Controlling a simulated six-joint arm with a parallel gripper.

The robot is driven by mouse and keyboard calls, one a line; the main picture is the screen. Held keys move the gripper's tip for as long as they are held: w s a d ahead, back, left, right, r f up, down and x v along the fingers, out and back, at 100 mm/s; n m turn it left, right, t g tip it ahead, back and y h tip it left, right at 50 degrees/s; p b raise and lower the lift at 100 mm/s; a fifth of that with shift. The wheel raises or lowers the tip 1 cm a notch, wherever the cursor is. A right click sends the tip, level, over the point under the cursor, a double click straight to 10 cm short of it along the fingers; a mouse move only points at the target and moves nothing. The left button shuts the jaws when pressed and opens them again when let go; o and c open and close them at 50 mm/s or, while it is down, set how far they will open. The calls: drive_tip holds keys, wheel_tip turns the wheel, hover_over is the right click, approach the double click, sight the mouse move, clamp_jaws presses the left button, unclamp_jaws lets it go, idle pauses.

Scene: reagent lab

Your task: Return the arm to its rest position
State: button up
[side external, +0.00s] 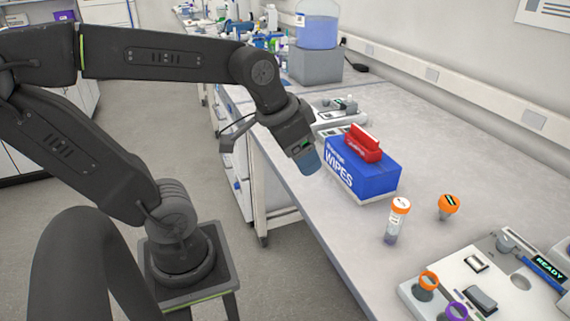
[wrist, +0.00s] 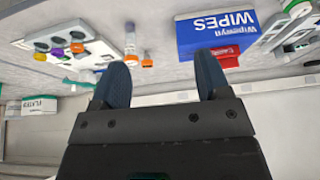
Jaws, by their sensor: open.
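My gripper (side external: 308,160) hangs in front of the bench edge in the side view, just left of the blue wipes box, pointing down and to the right. In the wrist view my gripper (wrist: 160,82) shows two dark blue fingers spread apart with nothing between them. My arm is bent, with its upper link stretched out over the aisle from the base on its stand.
The blue wipes box (side external: 375,182) with a red item (side external: 363,142) on top stands near the bench edge. An orange-capped tube (side external: 397,222), an orange cap (side external: 448,206) and a white device (side external: 480,280) stand to the right. Open bench (side external: 470,165) lies behind them.

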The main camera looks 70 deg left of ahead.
drive_tip(key=s, duration=0.1)
drive_tip(key=s+d, duration=0.2)
drive_tip(key=shift+s+d+f, duration=0.2)
drive_tip(key=shift+s+f, duration=0.2)
idle(1.0)
